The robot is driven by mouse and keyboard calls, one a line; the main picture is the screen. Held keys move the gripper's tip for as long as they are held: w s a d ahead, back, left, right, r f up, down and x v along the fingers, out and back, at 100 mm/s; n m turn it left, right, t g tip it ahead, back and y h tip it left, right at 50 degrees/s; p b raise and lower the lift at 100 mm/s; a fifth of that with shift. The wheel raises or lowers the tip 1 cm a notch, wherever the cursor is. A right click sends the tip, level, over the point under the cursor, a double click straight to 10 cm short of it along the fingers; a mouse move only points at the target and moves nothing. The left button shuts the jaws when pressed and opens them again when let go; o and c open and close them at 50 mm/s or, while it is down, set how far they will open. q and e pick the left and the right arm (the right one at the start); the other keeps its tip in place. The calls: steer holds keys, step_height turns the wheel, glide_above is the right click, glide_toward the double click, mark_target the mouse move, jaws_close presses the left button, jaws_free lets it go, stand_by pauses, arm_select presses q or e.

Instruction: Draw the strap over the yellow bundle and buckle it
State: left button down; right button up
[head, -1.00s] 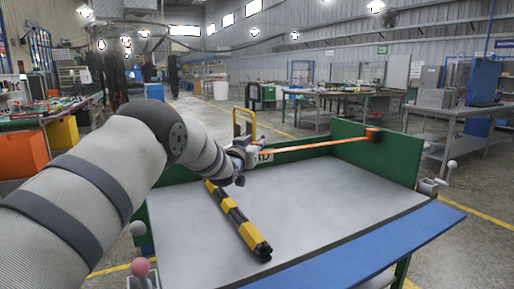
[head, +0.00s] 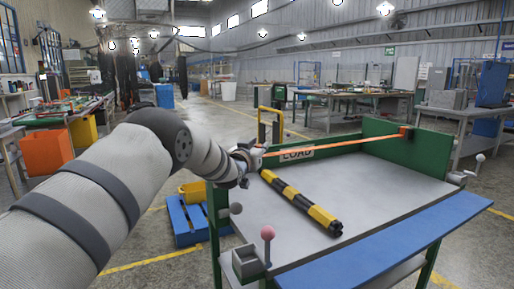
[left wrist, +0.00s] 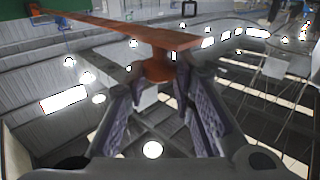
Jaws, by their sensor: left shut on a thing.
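The orange strap (head: 340,143) runs taut from a small orange mount (head: 404,131) on the right green wall to my left gripper (head: 246,160). The gripper is at the far left corner of the cart, shut on the strap's end. In the left wrist view the strap (left wrist: 125,28) leads off to the upper left, and an orange-brown end piece sits between the fingers (left wrist: 160,75). The yellow and black bundle (head: 300,201) lies on the grey cart bed, in front of the strap in the picture and apart from the gripper. I cannot make out a buckle. My right gripper is out of view.
The cart bed (head: 365,190) is otherwise clear. A LOAD sign (head: 296,155) is on its back wall, with a yellow-framed thing (head: 270,122) behind. A blue pallet (head: 190,222) is left.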

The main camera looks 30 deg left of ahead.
arm_select(q)
steer(key=shift+s+a+f, duration=0.1)
steer(key=shift+s+f, duration=0.05)
steer(key=c, duration=1.7)
jaws_free()
steer(key=shift+o, duration=0.2)
